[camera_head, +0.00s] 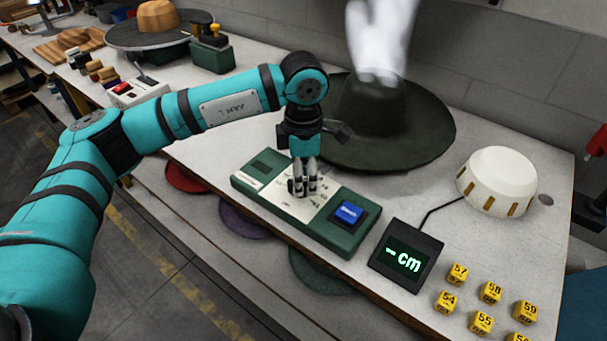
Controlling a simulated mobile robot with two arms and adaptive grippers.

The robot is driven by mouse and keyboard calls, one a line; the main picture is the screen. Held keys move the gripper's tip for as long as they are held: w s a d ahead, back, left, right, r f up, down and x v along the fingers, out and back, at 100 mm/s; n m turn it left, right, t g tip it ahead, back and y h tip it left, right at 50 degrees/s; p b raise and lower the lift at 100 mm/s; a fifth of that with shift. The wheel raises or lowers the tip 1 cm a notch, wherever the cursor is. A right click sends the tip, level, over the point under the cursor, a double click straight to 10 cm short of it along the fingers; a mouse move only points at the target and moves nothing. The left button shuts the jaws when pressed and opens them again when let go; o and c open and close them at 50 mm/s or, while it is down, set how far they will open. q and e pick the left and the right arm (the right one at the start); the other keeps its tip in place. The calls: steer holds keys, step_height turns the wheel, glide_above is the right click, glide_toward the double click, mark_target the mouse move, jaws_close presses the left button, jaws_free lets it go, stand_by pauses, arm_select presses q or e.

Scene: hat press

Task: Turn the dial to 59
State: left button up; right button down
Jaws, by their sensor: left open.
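A green control box (256,205) with a pale top plate lies on the workbench. The dial is not clearly visible; my left gripper covers the middle of the plate, where scale marks show. My left gripper (303,188) points down over that plate with its fingers open. I cannot tell whether the fingers touch the dial. A black display (406,255) beside the box reads "-- cm". My right gripper is not in view.
A dark green hat (425,125) stands behind the box, with white steam above it. A cream dome (497,181) is at the right, wired to the display. Yellow numbered cubes (490,292) sit front right. Another hat (150,30) stands far left.

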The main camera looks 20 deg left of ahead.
arm_select(q)
step_height(320, 180, up, 12)
stand_by(0.4)
steer(key=shift+f, duration=0.1)
stand_by(0.3)
